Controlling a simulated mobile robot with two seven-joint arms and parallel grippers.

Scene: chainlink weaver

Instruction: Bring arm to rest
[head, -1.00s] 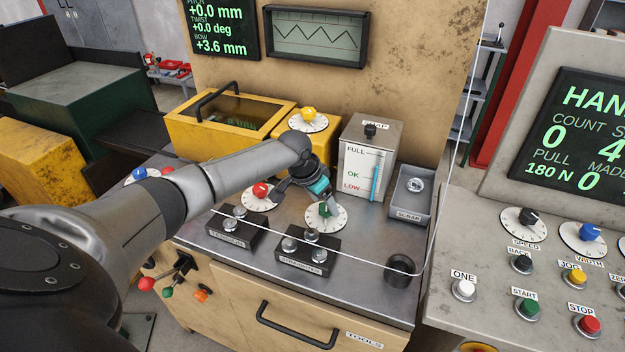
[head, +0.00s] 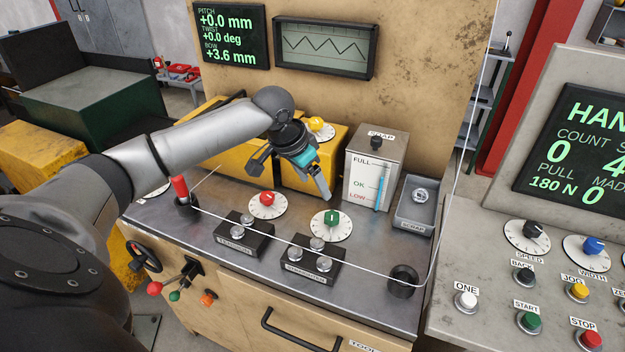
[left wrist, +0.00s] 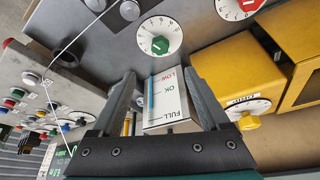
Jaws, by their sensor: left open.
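My left arm reaches in from the left in the head view. My left gripper (head: 290,182) is open and empty, raised above the metal worktop in front of the yellow housing. The green knob (head: 331,217) on its white dial stands below and to the right of it, apart from the fingers. In the left wrist view the two fingers (left wrist: 160,100) are spread wide, with the soap box (left wrist: 165,100) seen beyond them and the green knob (left wrist: 160,45) further up. My right gripper is not in view.
A red knob (head: 267,198), the tensioner block (head: 244,236) and the straightener block (head: 313,262) sit on the worktop. A scrap tray (head: 403,216) is at right. A thin wire runs across the front. A red-handled post (head: 181,190) stands at the left.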

